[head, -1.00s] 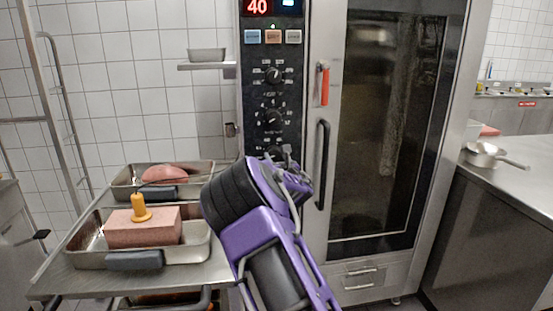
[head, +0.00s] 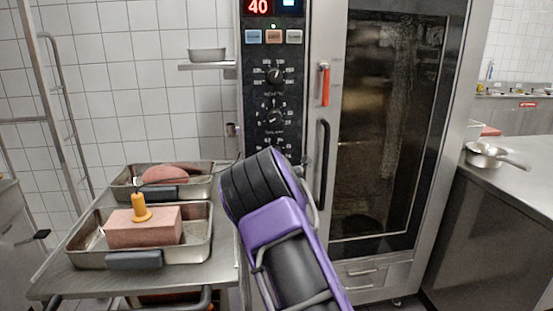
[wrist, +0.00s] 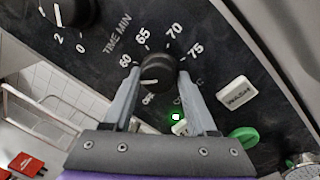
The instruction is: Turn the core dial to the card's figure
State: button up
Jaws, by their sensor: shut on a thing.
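The core dial (wrist: 157,68) is a round black knob with a white pointer line, low on the oven's dark control panel (head: 255,95). Figures 60, 65, 70, 75 and OFF ring it in the wrist view. The pointer mark lies on the lower left side, toward OFF; its exact setting is hard to read. My gripper (wrist: 158,74) is shut on the dial, one grey finger on each side. In the head view my purple and black arm hides the dial and fingertips. I cannot identify a card with a readable figure.
A time dial (wrist: 70,8) sits beside it, with a white WASH button (wrist: 237,95) and green button (wrist: 244,137) near the right finger. The oven door handle (head: 323,165) stands right of my arm. A trolley holds meat trays (head: 200,240) at left.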

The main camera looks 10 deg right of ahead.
jog(key=shift+d+r+m+g+h, duration=0.1)
jog(key=shift+r+m+g+h, duration=0.15)
jog(key=shift+m, duration=5.25)
jog(key=shift+a+r+m+g+h, duration=0.15)
jog(key=shift+m+h, duration=0.2)
jog(key=shift+m, duration=5.15)
jog(key=shift+d+r+m+g+h, duration=0.2)
jog(key=shift+m+h, duration=0.1)
jog(key=shift+m, duration=5.2)
